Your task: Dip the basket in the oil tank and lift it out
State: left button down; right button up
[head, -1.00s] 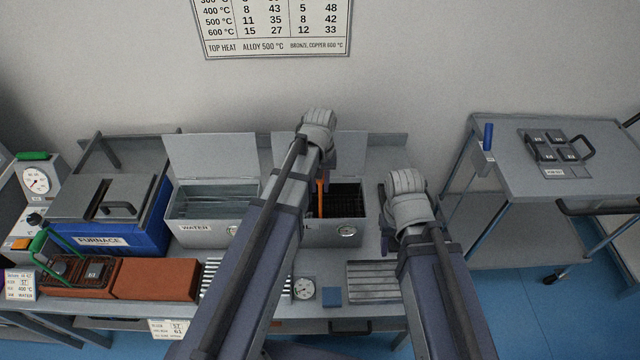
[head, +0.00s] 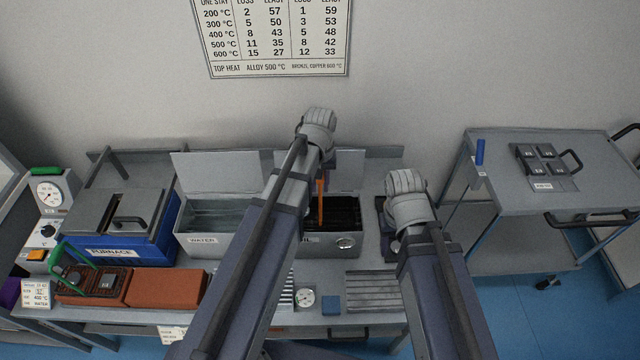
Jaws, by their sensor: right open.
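The oil tank (head: 352,243) is a grey box with a dial on its front and dark oil inside, in the middle of the head view. An orange handle (head: 321,207) stands upright over it, seemingly the basket's. The basket's body is not clearly visible, so I cannot tell how deep it sits. My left gripper (head: 327,168) is over the tank at the top of this handle, mostly hidden by my own wrist; its grip cannot be made out. My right gripper (head: 389,248) is open, pointing down just right of the tank, partly hidden by its wrist.
The water tank (head: 212,243) stands left of the oil tank, then the blue furnace (head: 118,245). A ribbed rack (head: 372,292) lies in front. A grey cart (head: 515,205) stands right, beyond open floor.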

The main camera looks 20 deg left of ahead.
pick_arm(q)
jog(key=shift+r+p, duration=1.8)
jog(key=shift+r, duration=0.35)
jog(key=shift+f, duration=0.1)
